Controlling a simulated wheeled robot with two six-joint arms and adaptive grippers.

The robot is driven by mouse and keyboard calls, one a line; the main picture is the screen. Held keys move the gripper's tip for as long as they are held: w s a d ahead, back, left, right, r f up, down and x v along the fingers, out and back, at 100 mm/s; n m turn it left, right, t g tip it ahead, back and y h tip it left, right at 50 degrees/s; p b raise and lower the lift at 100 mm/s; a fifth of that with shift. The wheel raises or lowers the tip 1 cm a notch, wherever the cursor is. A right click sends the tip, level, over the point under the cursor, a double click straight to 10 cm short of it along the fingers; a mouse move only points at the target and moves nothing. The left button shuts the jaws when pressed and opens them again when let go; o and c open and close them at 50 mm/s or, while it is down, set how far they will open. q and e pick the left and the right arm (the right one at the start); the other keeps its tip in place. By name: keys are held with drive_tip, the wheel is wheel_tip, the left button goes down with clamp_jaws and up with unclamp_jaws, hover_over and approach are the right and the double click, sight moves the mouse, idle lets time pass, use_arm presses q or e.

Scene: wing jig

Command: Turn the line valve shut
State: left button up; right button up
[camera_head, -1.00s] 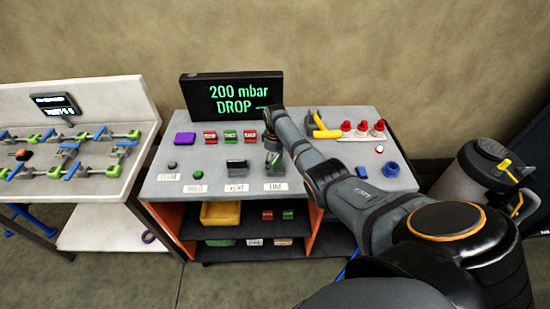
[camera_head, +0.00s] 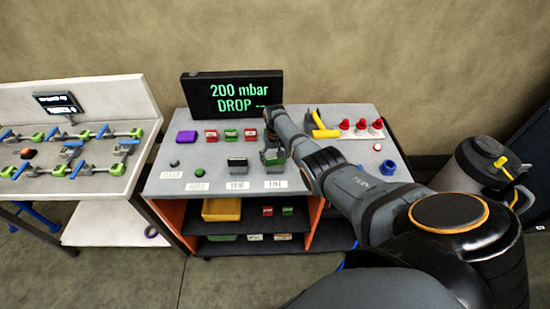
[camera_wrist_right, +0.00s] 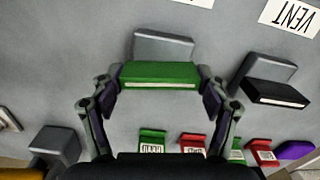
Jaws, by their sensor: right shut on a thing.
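The display (camera_head: 233,96) behind the console reads "200 mbar DROP" in green. The line valve (camera_wrist_right: 160,74) has a green handle with a pale front edge, in front of a grey block. In the head view it is mostly hidden by my gripper, behind a label (camera_head: 275,184) that seems to read LINE. My right gripper (camera_wrist_right: 158,90) has one finger at each end of the green handle and is shut on it; it also shows in the head view (camera_head: 273,150). My left gripper is out of view.
A black VENT handle (camera_wrist_right: 276,93) sits beside the line valve. Small red and green tags (camera_head: 230,134), a purple block (camera_head: 186,137), yellow-handled pliers (camera_head: 325,133) and red-capped bottles (camera_head: 360,125) lie on the console (camera_head: 214,160). A grey canister (camera_head: 470,175) stands right.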

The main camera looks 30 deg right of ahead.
sight(275, 158)
drive_tip(key=shift+w+r+m, duration=0.1)
drive_tip(key=shift+m, duration=0.7)
drive_tip(key=o, duration=0.9)
drive_tip(key=shift+o, duration=1.2)
wheel_tip(275, 158, up, 12)
